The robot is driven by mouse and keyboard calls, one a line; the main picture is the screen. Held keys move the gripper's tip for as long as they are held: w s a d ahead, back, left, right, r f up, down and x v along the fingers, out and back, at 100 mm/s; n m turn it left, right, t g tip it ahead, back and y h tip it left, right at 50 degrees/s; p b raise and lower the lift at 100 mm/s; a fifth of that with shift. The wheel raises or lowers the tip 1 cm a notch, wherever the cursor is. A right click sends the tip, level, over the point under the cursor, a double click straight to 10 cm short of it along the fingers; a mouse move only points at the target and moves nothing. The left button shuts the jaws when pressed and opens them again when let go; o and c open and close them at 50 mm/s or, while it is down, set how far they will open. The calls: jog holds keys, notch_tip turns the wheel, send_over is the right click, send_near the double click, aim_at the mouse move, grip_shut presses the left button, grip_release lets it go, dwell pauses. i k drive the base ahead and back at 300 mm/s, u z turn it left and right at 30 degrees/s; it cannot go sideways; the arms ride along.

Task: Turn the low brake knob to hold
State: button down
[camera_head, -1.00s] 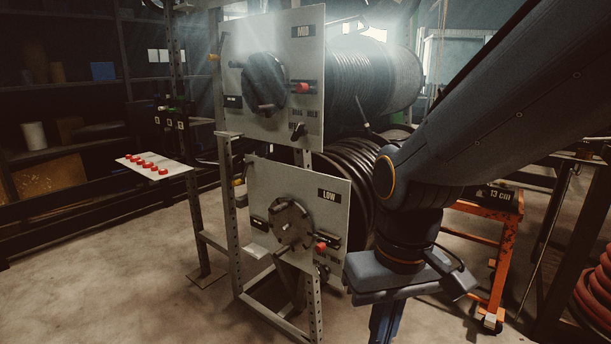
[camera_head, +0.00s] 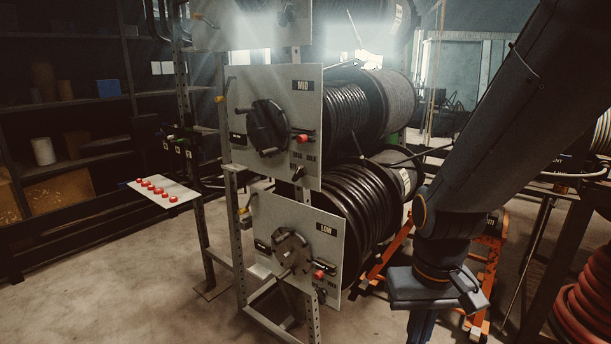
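The LOW panel (camera_head: 265,212) is a pale plate at the bottom of the reel rack. It carries a large dark round handwheel (camera_head: 292,252) and a red knob (camera_head: 318,274). The small black brake knob (camera_head: 321,295) sits below the red knob, near the panel's lower right edge. Its label and pointer direction are too small to read. My gripper (camera_head: 421,328) hangs at the lower right, pointing down and clear of the panel. Its tips are cut off by the bottom edge, so its opening does not show.
The MID panel (camera_head: 245,90) is above, with its own handwheel (camera_head: 268,126) and black knob (camera_head: 298,173). A black hose reel (camera_head: 350,205) lies behind the LOW panel. An orange stand (camera_head: 490,262) is behind my arm. The floor in front of the rack is open.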

aim_at(321, 293)
jog(key=z, duration=1.8)
jog(key=k, duration=0.9)
jog(key=u, duration=1.2)
jog(key=i, duration=0.5)
